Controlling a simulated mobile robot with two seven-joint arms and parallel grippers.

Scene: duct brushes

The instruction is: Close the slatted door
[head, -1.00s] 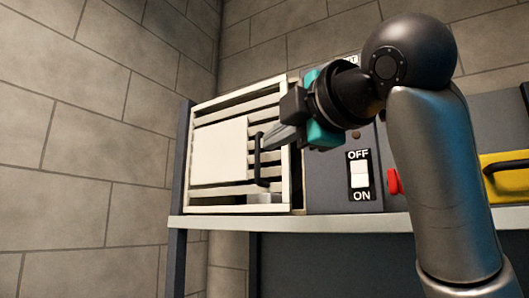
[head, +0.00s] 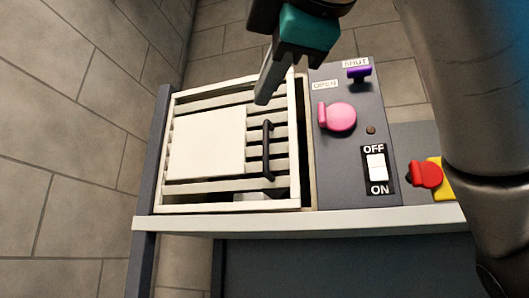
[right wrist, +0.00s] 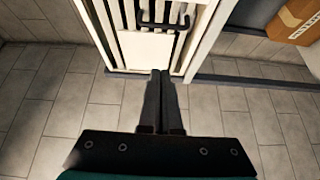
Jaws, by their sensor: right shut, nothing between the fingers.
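The slatted door (head: 206,142) is a whitish frame with slats, a plain cream panel and a black bar handle (head: 267,150) on its right side. It stands on the left of the bench. A dark gap shows between its right edge and the housing, so it looks slightly ajar. My right gripper (head: 263,99) is shut and empty, with its fingertips in front of the door's upper right part, above the handle; contact cannot be told. The right wrist view shows the shut fingertips (right wrist: 160,75) below the door panel (right wrist: 146,50) and handle (right wrist: 165,24). My left gripper is not in view.
A brick wall (head: 70,120) stands on the left. A tan box (right wrist: 296,20) shows in the right wrist view.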

